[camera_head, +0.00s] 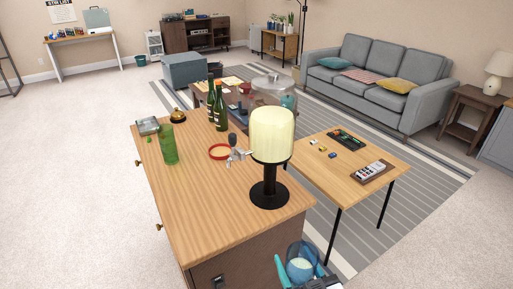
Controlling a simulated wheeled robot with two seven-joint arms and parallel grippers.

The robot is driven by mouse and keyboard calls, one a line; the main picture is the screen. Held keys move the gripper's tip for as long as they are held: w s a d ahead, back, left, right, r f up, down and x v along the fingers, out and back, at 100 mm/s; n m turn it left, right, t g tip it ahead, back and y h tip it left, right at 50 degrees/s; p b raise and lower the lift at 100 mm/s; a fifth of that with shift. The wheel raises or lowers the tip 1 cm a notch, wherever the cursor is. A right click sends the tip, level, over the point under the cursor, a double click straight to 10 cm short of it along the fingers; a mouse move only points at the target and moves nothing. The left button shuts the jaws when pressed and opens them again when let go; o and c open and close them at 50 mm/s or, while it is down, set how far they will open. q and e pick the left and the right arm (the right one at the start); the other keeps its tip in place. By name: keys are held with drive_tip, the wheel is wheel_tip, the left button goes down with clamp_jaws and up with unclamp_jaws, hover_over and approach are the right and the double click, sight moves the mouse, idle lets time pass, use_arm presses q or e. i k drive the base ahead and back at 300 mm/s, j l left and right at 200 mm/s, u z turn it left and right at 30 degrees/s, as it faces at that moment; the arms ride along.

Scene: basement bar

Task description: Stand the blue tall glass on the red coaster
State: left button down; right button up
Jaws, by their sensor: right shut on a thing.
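The blue tall glass (302,251) is at the bottom of the head view, in front of the bar counter's near right corner. My right gripper (301,271) has its teal fingers on both sides of it and is shut on it. The glass looks roughly upright, and its lower part is hidden. The red coaster (212,156) lies flat on the wooden counter (215,205), left of the dispenser. Nothing stands on the coaster; the dispenser's tap covers part of its right side. My left gripper is not in view.
A yellow drink dispenser (271,135) on a black stand is between my right gripper and the coaster. A green glass (168,145), two green bottles (220,110), a bell (178,116) and a metal tray (148,126) stand on the counter. The counter's front left is clear.

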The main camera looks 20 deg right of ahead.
sight(220, 152)
drive_tip(key=i+j+z, duration=0.1)
drive_tip(key=j, duration=0.25)
drive_tip(key=i+j+z, duration=0.1)
drive_tip(key=i+j, duration=0.15)
drive_tip(key=i+j+z, duration=0.15)
drive_tip(key=j, duration=0.35)
drive_tip(key=i+j+z, duration=0.1)
drive_tip(key=j, duration=0.25)
drive_tip(key=i+j+z, duration=0.1)
drive_tip(key=j, duration=0.3)
